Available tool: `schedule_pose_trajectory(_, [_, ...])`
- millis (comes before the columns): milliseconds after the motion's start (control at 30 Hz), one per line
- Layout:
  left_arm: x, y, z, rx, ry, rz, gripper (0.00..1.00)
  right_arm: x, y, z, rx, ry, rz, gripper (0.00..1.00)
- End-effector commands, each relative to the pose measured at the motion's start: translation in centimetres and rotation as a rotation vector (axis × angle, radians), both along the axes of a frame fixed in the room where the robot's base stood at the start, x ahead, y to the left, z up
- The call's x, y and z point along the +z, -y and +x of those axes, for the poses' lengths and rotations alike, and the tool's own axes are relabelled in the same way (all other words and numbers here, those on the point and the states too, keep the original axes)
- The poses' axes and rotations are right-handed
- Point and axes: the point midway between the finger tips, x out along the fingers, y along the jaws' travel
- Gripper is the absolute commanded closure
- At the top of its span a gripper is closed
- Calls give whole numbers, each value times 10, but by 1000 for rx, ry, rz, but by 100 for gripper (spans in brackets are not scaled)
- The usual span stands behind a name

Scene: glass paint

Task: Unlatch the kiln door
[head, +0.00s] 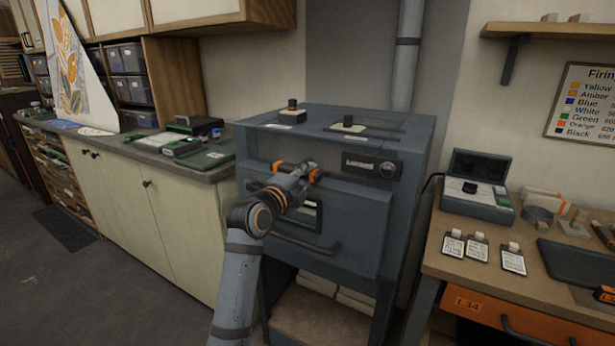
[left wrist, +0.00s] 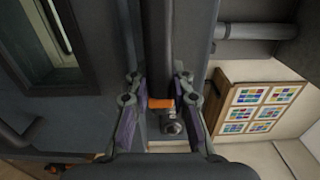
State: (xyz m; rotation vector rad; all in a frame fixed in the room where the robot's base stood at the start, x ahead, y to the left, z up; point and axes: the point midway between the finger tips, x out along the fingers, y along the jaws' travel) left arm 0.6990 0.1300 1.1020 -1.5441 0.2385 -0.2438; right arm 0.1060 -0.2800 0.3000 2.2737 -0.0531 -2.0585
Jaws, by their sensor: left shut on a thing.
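The grey kiln (head: 410,165) stands against the wall. Its door (head: 350,228) looks shut, with a small window (head: 312,218) and a low bar handle (head: 310,245). My left gripper (head: 298,172) is at the top of the door, and my arm hides part of the window. In the left wrist view my left gripper (left wrist: 158,112) has its purple-padded fingers on both sides of the latch (left wrist: 158,60), a dark bar with an orange band and a round end. It is shut on this latch. Whether the latch is fastened cannot be told. My right gripper is in neither view.
A counter (head: 150,150) with green cases stands left of the kiln. A wooden table (head: 450,265) with a grey device (head: 478,205) and tags stands on the right. A flue pipe (head: 407,60) rises behind the kiln. Open floor lies at the front left.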

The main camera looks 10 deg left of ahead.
Motion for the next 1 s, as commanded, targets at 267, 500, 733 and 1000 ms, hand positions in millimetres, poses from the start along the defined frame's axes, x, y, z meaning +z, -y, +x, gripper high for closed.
schedule_pose_trajectory(267, [-3, 0, 0, 0, -5, 6, 69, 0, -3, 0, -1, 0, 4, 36])
schedule_pose_trajectory(500, [-2, 0, 0, 0, -3, 3, 55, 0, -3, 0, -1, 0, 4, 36])
schedule_pose_trajectory(733, [-2, -2, -5, 1, -2, 3, 55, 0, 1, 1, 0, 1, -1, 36])
schedule_pose_trajectory(1000, [-2, -20, -61, 1, -1, 6, 55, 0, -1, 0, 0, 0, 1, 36])
